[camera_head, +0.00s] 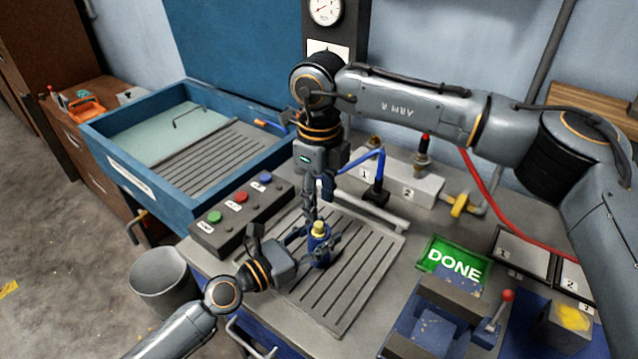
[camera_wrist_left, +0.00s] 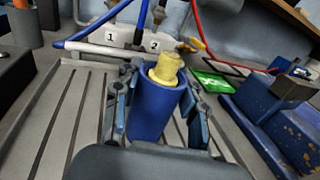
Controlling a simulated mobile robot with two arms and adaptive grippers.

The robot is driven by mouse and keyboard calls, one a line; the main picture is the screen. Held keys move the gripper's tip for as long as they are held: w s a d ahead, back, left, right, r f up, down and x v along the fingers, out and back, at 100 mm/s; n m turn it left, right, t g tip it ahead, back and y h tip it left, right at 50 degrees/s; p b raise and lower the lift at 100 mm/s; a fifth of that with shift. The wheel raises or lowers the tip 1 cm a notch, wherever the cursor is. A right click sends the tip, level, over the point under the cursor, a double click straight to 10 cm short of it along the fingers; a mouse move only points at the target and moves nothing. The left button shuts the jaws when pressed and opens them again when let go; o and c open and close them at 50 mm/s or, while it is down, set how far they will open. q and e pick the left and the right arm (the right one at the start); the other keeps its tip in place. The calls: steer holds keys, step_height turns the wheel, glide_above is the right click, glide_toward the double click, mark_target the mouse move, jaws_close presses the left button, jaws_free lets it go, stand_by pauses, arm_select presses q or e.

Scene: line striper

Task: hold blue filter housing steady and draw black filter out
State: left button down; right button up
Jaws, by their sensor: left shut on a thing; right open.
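The blue filter housing (camera_head: 319,255) stands upright on the grooved drain board of the bench. It also shows as a blue cylinder in the left wrist view (camera_wrist_left: 152,110). A yellowish piece (camera_head: 319,229) sticks out of its open top, tilted slightly in the left wrist view (camera_wrist_left: 165,68). No black filter is visible; anything deeper inside is hidden. My left gripper (camera_head: 313,247) is shut around the housing, with one finger on each side in the left wrist view. My right gripper (camera_head: 314,207) is open, pointing down just above the yellowish piece, apart from it as far as I can tell.
A button box (camera_head: 240,210) and blue sink tray (camera_head: 130,180) lie left. A blue spout (camera_head: 378,170) and numbered block (camera_head: 410,186) stand behind. A green DONE sign (camera_head: 454,262), a blue vise with red-knobbed lever (camera_head: 445,315) and numbered trays (camera_head: 520,255) are right.

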mark_target(319, 224)
steer(key=shift+f, duration=2.8)
jaws_close()
